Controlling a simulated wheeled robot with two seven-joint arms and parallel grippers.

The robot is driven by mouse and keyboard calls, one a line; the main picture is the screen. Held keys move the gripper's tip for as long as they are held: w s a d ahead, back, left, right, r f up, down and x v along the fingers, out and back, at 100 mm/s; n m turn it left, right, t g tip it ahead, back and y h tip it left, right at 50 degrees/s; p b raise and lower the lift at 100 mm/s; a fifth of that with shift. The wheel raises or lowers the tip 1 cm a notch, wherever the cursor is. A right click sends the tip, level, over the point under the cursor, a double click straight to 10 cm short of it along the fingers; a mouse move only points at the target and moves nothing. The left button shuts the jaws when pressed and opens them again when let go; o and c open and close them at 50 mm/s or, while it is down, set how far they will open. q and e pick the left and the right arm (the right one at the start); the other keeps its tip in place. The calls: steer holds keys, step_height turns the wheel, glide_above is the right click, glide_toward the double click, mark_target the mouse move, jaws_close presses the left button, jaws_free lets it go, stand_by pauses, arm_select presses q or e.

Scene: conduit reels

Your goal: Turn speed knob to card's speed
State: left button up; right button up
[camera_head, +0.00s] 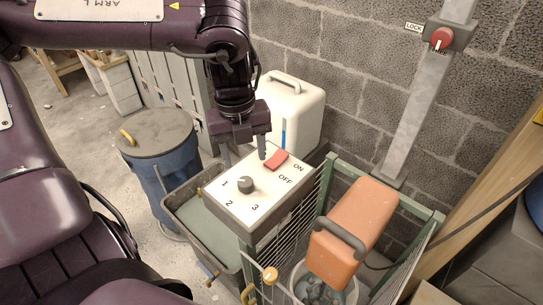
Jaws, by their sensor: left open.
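A white control box (264,209) with a slanted top face stands in the middle. Its dark round speed knob (246,185) sits among the printed numbers 1, 2 and 3; its pointer is too small to read. A red switch (276,160) lies behind the knob, beside the ON and OFF labels. My left gripper (244,157) points down with its fingers apart, above and just behind the knob, empty. One fingertip is near the red switch; I cannot tell whether it touches. I make out no speed card. My right gripper is not in view.
A green-framed mesh guard (327,192) and an orange block with a dark handle (356,228) stand right of the box. A white canister (294,106) is behind it. A blue lidded drum (158,140) stands left. A red lock knob (441,39) is on a wall post.

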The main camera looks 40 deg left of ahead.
mark_target(245, 181)
arm_select(q)
steer(key=shift+s+d+r+y, duration=0.15)
steer(key=shift+s+y, duration=0.15)
steer(key=shift+s+f, duration=0.15)
steer(key=shift+f, duration=0.05)
step_height(245, 181, down, 7)
steer(key=shift+f+p, duration=0.2)
steer(key=shift+p, duration=0.45)
